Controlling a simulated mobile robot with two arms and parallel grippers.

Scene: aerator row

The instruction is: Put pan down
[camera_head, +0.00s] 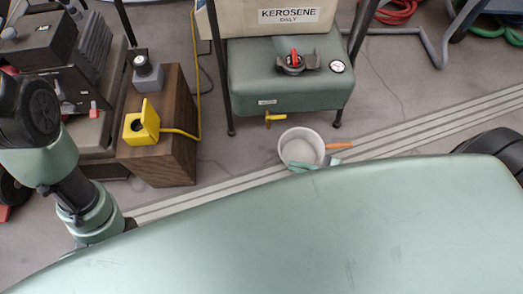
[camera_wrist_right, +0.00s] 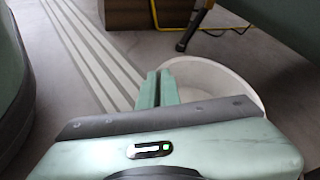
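The pan (camera_head: 297,150) is round and white with an orange handle (camera_head: 339,145) pointing right. It is at or close to the floor, in front of the green tank; I cannot tell whether it touches the floor. My right gripper (camera_head: 306,167) is at its near rim. In the right wrist view, the gripper's green fingers (camera_wrist_right: 158,88) are close together at the edge of the pan (camera_wrist_right: 225,82) and look shut on its rim. The handle is hidden there. My left arm shows at the left of the head view, but its gripper does not.
A green tank (camera_head: 285,90) with a yellow tap (camera_head: 273,119) stands behind the pan, a kerosene-labelled box (camera_head: 285,17) above it. A wooden cabinet (camera_head: 172,140) with a yellow box (camera_head: 142,126) stands left. Striped floor (camera_head: 415,128) lies open to the right.

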